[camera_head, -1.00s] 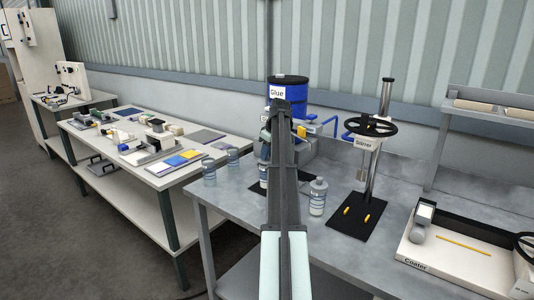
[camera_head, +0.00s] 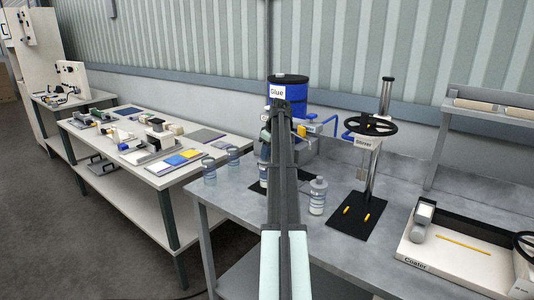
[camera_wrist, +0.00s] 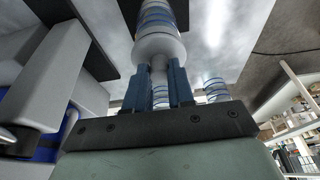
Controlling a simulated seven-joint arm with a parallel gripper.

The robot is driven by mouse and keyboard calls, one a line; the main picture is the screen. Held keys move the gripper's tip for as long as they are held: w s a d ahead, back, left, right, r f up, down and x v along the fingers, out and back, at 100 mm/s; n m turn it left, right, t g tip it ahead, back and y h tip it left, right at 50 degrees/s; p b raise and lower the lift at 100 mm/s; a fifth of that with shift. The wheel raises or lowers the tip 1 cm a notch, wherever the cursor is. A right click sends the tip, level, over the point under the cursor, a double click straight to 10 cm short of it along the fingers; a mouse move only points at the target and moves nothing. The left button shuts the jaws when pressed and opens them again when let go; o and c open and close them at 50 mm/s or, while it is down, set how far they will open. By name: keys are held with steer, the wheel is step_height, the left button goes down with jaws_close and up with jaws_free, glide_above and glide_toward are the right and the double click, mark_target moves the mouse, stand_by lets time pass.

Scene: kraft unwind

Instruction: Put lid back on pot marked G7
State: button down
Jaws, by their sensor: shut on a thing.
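In the wrist view, my gripper (camera_wrist: 159,88) has its two blue fingers closed on the narrow knob of a pale grey lid (camera_wrist: 160,46). The lid lines up with the top of a blue-striped pot (camera_wrist: 157,13); I cannot tell whether it is seated or just above. In the head view, that pot (camera_head: 263,174) is partly behind my arm, which also hides most of my gripper. Another pot (camera_head: 317,196) with a pale top stands to the right of my arm. No G7 marking is readable.
Two more pots (camera_head: 209,171) (camera_head: 234,159) stand at the bench's left end. A blue glue drum (camera_head: 289,90) stands behind my arm. The stirrer (camera_head: 368,185) and coater (camera_head: 414,263) are to the right, with bare bench (camera_head: 300,240) in front.

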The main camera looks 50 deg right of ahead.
steer(key=shift+c, duration=2.1)
jaws_free()
steer(key=shift+r, duration=0.15)
steer(key=shift+r, duration=3.35)
jaws_close()
